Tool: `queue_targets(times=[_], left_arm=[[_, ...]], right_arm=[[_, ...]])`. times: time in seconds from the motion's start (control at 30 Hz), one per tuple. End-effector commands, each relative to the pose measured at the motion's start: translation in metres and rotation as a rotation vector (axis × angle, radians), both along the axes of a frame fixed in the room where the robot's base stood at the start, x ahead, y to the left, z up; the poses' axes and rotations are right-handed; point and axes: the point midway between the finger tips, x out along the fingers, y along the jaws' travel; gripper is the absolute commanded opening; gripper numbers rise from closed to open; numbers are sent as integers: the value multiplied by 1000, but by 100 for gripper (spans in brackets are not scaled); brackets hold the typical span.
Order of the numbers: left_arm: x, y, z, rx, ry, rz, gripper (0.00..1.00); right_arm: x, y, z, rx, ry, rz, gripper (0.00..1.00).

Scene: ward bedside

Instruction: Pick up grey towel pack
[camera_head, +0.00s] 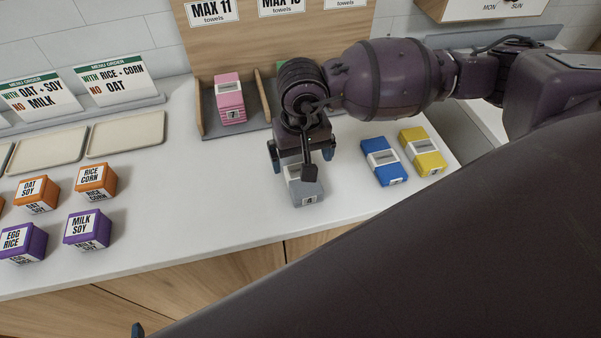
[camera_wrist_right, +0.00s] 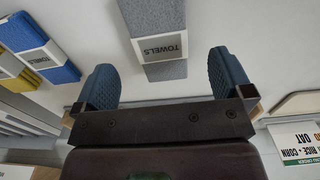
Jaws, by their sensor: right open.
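The grey towel pack (camera_head: 306,191) lies on the white counter, with a white band and a "4" label on its near end. My right gripper (camera_head: 302,160) is above it and covers its far part in the head view. In the right wrist view the grey towel pack (camera_wrist_right: 165,70) shows its "TOWELS" band. There it lies beyond and between the open fingers of my right gripper (camera_wrist_right: 166,85), with white counter visible on both sides. The fingers look apart from the pack. My left gripper is not clearly in view.
A blue pack (camera_head: 382,162) and a yellow pack (camera_head: 423,151) lie to the right. A pink pack (camera_head: 230,100) stands in a wooden divider behind. Orange boxes (camera_head: 96,180), purple boxes (camera_head: 87,229) and trays (camera_head: 126,134) are at left. Bare counter (camera_head: 190,190) lies between.

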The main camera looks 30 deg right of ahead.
Motion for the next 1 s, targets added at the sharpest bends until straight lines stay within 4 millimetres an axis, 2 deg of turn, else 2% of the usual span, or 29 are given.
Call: queue_targets(times=[0.23, 0.53, 0.87, 1.0], left_arm=[[3, 0, 5, 0, -7, -2, 93], [5, 0, 14, 1, -15, -3, 93], [4, 0, 13, 1, -13, -2, 93], [3, 0, 12, 0, -10, -1, 93]], right_arm=[[0, 0, -15, 0, 2, -2, 98], [3, -1, -53, 2, 1, -2, 98], [3, -1, -60, 2, 1, -1, 98], [3, -1, -60, 2, 0, -1, 78]])
